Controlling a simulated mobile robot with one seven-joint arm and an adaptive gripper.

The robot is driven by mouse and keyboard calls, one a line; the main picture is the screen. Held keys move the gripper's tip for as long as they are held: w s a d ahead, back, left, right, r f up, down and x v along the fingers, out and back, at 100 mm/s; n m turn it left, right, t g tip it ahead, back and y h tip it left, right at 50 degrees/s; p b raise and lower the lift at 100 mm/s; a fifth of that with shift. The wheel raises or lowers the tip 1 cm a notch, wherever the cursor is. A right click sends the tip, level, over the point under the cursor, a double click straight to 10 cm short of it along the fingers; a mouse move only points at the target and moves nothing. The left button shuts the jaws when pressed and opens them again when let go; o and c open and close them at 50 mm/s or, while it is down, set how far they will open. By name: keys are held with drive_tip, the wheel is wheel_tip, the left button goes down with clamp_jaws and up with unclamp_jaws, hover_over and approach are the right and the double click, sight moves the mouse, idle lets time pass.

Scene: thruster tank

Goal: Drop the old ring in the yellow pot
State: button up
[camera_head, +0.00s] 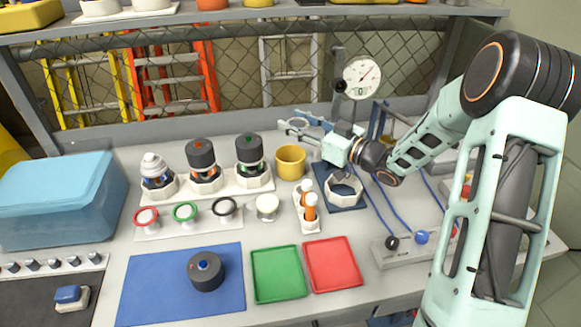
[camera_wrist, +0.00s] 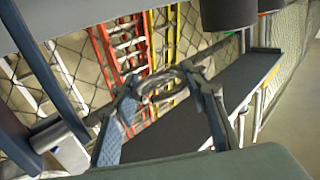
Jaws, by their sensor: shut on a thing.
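My gripper (camera_head: 297,128) is shut on a grey ring (camera_head: 299,120), the old ring by its look. In the wrist view the ring (camera_wrist: 158,74) sits between the two fingertips (camera_wrist: 166,84). The yellow pot (camera_head: 290,162) stands upright on the bench. In the head view the gripper and ring show just above the pot's rim, up in the air; how exactly they line up over its mouth I cannot tell. The pot is not seen in the wrist view, and its inside is mostly hidden.
A dial gauge (camera_head: 361,77) on a stand rises behind my gripper. Capped thruster units (camera_head: 249,152) stand left of the pot. A white holder with orange-white tubes (camera_head: 309,205) stands in front. Green (camera_head: 278,275) and red (camera_head: 333,266) trays lie nearer, by a blue mat (camera_head: 150,285).

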wheel_tip(320, 180, down, 4)
drive_tip(key=shift+f+b, duration=0.1)
drive_tip(key=shift+b, duration=1)
drive_tip(key=o, duration=0.8)
drive_tip(key=shift+o, duration=0.2)
drive_tip(key=shift+d, duration=0.1)
